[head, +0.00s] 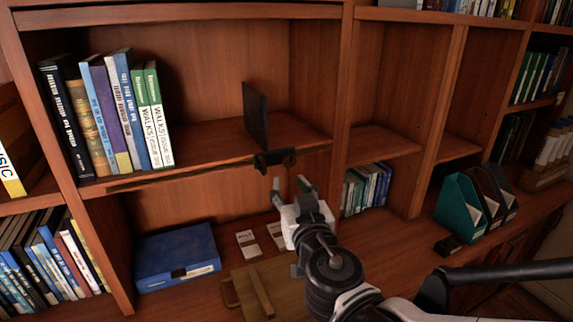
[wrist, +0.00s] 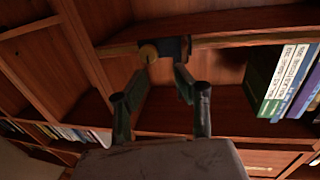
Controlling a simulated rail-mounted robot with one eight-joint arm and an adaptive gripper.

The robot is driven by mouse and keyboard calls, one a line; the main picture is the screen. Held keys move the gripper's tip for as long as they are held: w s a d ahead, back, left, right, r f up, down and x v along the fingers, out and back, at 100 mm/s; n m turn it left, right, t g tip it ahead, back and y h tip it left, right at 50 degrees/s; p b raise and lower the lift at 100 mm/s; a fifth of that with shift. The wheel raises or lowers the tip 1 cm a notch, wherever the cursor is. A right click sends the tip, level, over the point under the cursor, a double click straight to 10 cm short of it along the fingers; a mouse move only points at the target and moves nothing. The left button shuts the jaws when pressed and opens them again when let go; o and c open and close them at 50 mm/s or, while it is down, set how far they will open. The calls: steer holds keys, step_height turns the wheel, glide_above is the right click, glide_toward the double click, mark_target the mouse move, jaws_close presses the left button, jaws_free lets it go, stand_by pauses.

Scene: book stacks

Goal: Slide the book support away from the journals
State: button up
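The book support is a dark upright plate (head: 255,115) on the middle shelf, with a dark clamp-like block (head: 275,159) at the shelf's front edge. My gripper (head: 289,182) is open and empty, just below and in front of the block. In the wrist view its fingertips (wrist: 160,78) are spread below the block; contact is not clear.
A slotted rail (head: 180,175) runs along the shelf's front edge. Below are a blue box (head: 178,257), small cards (head: 248,243) and a wooden board (head: 262,290). An upright divider (head: 340,95) closes the shelf's right end. Teal and dark file holders (head: 460,208) stand further right.

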mark_target(265, 168)
steer(key=v, duration=0.3)
stand_by(0.4)
steer(key=shift+s+a, duration=1.65)
steer(key=shift+a, duration=0.1)
steer(key=x, duration=1.3)
steer(key=shift+w+r, duration=0.3)
steer(key=shift+w, duration=0.05)
jaws_close()
